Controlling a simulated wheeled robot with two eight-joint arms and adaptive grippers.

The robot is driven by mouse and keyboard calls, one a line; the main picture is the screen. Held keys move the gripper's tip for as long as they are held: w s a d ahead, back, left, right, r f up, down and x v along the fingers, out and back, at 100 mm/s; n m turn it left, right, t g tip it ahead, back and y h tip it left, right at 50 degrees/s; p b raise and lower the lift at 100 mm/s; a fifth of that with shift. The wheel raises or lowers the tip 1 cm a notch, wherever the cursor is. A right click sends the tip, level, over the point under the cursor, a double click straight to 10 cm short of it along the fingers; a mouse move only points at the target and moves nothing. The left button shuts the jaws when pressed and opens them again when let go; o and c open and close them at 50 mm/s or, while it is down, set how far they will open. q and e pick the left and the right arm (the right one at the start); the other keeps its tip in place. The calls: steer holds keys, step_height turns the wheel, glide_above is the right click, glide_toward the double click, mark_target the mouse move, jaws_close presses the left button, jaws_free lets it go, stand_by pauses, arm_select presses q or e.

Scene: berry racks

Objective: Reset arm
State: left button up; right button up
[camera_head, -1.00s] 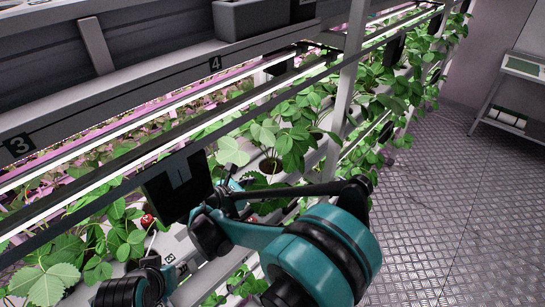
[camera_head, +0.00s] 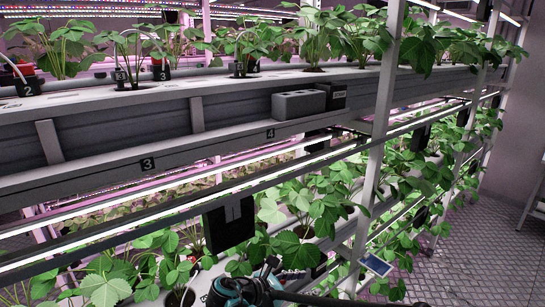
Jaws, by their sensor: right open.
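My right gripper (camera_head: 262,278) shows at the bottom edge, low against the lower plant row, with teal and black parts of my right arm beside it. It is open, and I see nothing held in it. Most of the arm is cut off by the bottom of the frame. My left gripper is not in view.
Leafy strawberry plants (camera_head: 290,212) fill the lower rack behind the gripper. A black box (camera_head: 228,224) hangs just above it. A grey upper trough (camera_head: 95,118) carries more plants. A white upright post (camera_head: 378,150) stands right of centre. Open metal floor (camera_head: 480,238) lies at right.

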steer(key=s+d+f+m+g+y+b, duration=0.1)
steer(key=s+d+f+m+g+y, duration=0.1)
steer(key=s+d+m+y, duration=0.45)
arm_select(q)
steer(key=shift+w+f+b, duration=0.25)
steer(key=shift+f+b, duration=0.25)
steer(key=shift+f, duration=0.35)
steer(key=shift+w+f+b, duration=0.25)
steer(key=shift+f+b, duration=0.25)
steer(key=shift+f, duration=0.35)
arm_select(e)
steer(key=s+d+f+m+t+y, duration=0.1)
steer(key=s+f+m+y, duration=0.1)
steer(key=s+m, duration=0.4)
steer(key=s+d+f+m+t+y, duration=0.1)
steer(key=s+m+y, duration=0.2)
steer(key=s+m, duration=0.3)
steer(key=shift+s+d+f+m, duration=0.3)
steer(key=shift+d+f+m, duration=0.1)
steer(key=shift+m, duration=2.25)
